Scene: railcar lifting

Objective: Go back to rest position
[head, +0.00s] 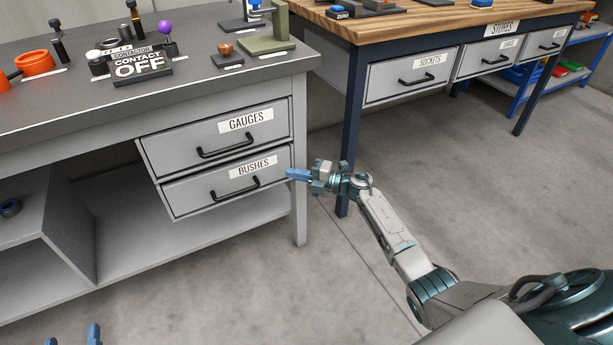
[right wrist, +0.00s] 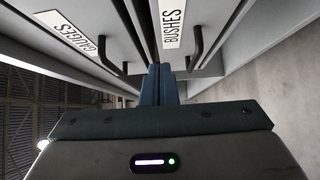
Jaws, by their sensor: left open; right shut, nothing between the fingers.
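My right gripper (head: 297,174) is in front of the right end of the drawer labelled BUSHES (head: 215,191). Its blue fingers are together with nothing between them. In the right wrist view the closed fingers (right wrist: 158,86) point at the drawer fronts, close to the BUSHES label (right wrist: 171,22); whether they touch cannot be told. My left gripper (head: 86,335) shows only as two blue fingertips at the bottom left edge, apart and empty. The rest of the left arm is out of view.
The grey bench (head: 60,105) carries a CONTACT OFF sign (head: 141,65), an orange ring (head: 34,62) and a green stand (head: 268,35). The GAUGES drawer (head: 215,138) is above BUSHES. A wooden-topped STORES bench (head: 440,22) stands behind. Open floor (head: 480,200) lies to the right.

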